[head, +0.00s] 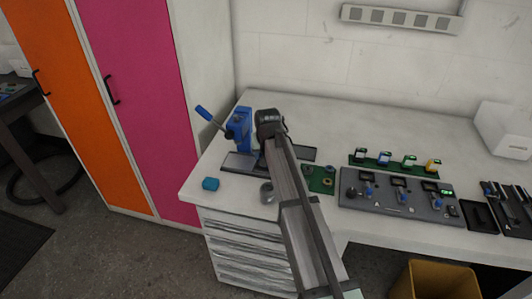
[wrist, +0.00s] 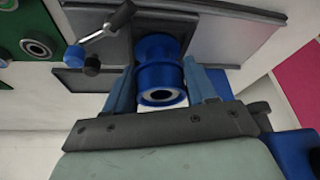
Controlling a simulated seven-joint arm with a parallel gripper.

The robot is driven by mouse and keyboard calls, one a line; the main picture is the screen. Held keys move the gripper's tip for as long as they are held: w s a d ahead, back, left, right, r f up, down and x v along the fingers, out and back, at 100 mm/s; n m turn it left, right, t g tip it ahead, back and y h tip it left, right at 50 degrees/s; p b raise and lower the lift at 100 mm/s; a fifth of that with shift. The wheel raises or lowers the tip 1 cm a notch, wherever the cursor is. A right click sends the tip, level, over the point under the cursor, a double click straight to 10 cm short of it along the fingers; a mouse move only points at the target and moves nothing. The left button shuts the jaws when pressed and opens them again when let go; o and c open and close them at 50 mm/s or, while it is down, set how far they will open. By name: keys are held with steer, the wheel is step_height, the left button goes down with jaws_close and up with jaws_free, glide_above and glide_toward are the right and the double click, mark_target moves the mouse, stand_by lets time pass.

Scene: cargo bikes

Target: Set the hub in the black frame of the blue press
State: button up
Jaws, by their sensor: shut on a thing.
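The blue hub (wrist: 157,72), a spool shape with a pale ring at its near end, sits between the two fingers of my gripper (wrist: 162,82) in the wrist view. The gripper is shut on it. A dark frame (wrist: 150,22) is right behind the hub; I cannot tell whether the hub is seated in it or only in front of it. The blue press (head: 241,124) stands at the left of the bench in the head view, with its lever raised to the left. There my arm hides the hub and the frame.
A grey base plate (head: 240,162) lies under the press. A green mat with rings (head: 321,180) and a grey control panel (head: 400,201) lie to the right.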

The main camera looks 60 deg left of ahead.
steer(key=shift+f, duration=0.4)
stand_by(0.5)
steer(key=o, duration=1.3)
steer(key=shift+c, duration=0.2)
steer(key=v, duration=1.3)
steer(key=shift+r, duration=0.35)
steer(key=shift+s+d, duration=0.1)
steer(key=shift+d, duration=0.05)
